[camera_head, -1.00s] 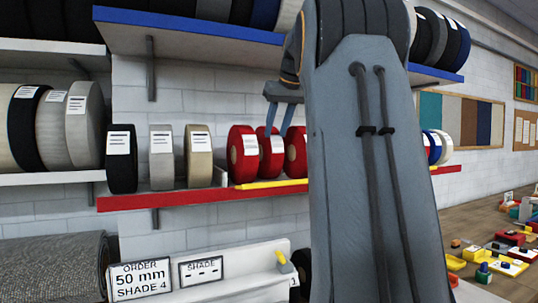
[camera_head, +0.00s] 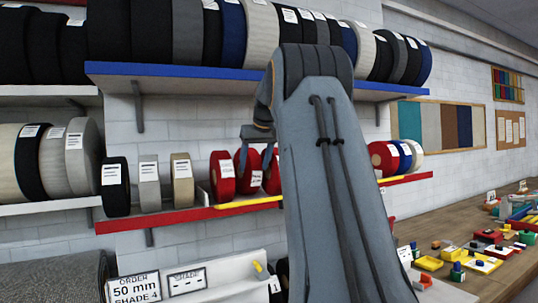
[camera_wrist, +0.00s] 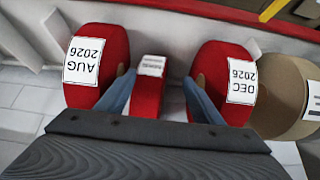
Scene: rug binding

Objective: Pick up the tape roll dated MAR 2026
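Three red tape rolls stand on the red-edged shelf. In the wrist view the left one (camera_wrist: 96,68) reads AUG 2026, the right one (camera_wrist: 222,82) reads DEC 2026, and the narrower middle one (camera_wrist: 149,92) has a label too foreshortened to read. My gripper (camera_wrist: 159,78) is open, its blue-grey fingers in the gaps on either side of the middle roll. In the head view my gripper (camera_head: 256,153) reaches down at the middle roll (camera_head: 250,180), between the left red roll (camera_head: 222,180) and the right red roll (camera_head: 272,177). My arm hides the shelf behind it.
A tan roll (camera_head: 182,180) stands left of the red ones, with grey and black rolls beyond. A blue-edged shelf (camera_head: 200,78) full of rolls hangs above. An order sign (camera_head: 138,288) is below. More red, blue and white rolls (camera_head: 384,157) stand right of my arm.

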